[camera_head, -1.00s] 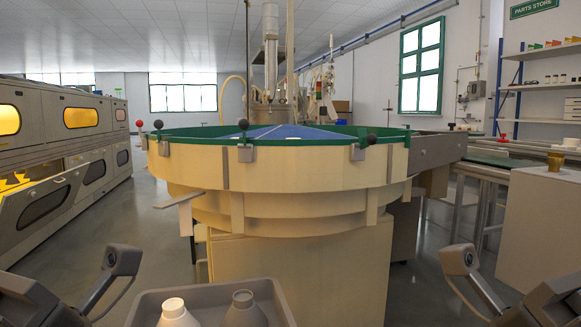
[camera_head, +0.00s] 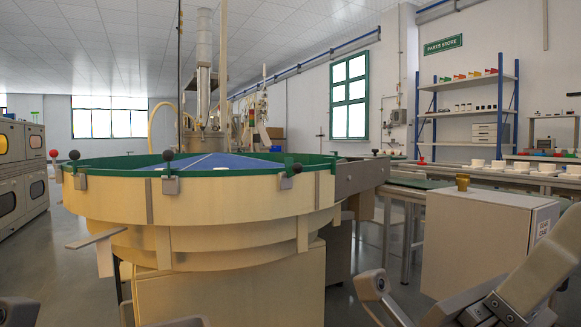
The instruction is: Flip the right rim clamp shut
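The big round cream bowl (camera_head: 215,200) with a green rim stands left of centre, and several small grey clamps with ball knobs sit along its rim. The right rim clamp (camera_head: 285,183) is on the near right of the rim. Its dark ball knob (camera_head: 297,168) sits low, close to its bracket. The middle clamp (camera_head: 170,185) has its black knob standing up above the rim. A left clamp (camera_head: 79,181) has a dark knob. Parts of my arms show at the bottom edge, but neither gripper can be seen.
A grey chute (camera_head: 360,176) leaves the bowl's right side. A flat lever (camera_head: 96,239) juts from the bowl's lower left. Open floor shows between bowl and cabinet.

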